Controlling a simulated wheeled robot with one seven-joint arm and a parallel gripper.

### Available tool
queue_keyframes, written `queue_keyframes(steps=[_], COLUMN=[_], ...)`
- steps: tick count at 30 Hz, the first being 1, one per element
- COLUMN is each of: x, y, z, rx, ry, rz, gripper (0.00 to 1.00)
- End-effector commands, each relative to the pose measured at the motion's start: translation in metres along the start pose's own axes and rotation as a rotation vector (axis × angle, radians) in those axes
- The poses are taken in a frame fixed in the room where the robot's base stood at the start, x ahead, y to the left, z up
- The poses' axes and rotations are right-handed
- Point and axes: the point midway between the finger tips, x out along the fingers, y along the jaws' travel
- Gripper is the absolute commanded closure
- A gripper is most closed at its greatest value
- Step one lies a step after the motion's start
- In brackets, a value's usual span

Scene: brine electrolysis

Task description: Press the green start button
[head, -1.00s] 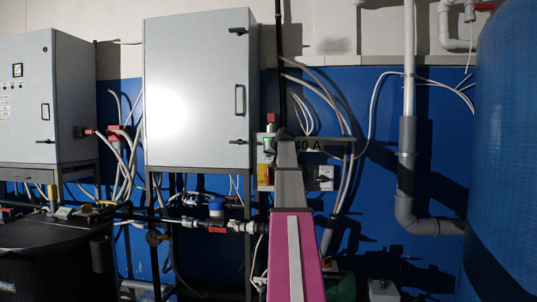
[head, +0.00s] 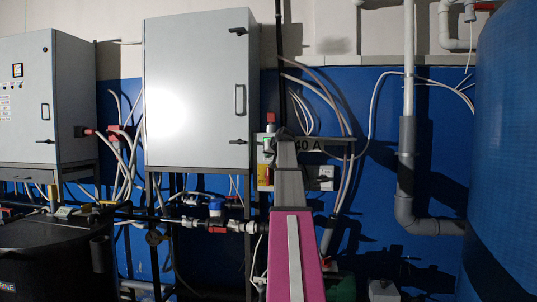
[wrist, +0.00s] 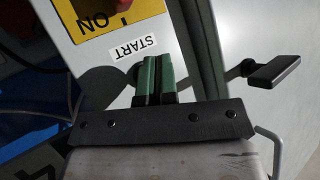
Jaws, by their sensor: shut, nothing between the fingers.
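In the wrist view, my gripper (wrist: 159,58) has its two green-faced fingers together with nothing between them. Their tips end beside the white START label (wrist: 134,47) on a pale panel. The start button itself is not clearly visible there; the fingers may cover it. My arm hides the gripper in that view. Contact cannot be judged.
A black handle (wrist: 273,71) sticks out at the right. Grey cabinets (head: 197,90) stand left, a large blue tank (head: 510,150) right. Cables and pipes surround the control box.

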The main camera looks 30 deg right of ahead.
Motion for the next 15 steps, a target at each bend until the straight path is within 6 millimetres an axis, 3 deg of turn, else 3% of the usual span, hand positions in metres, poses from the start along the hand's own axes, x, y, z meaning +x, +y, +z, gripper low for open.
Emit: queue_keyframes(steps=[8, 15], x=[-0.001, -0.014], y=[-0.001, -0.010], z=[0.001, 0.010], rx=[0.000, 0.000], ry=[0.000, 0.001], rz=[0.000, 0.000], gripper=[1.00, 1.00])
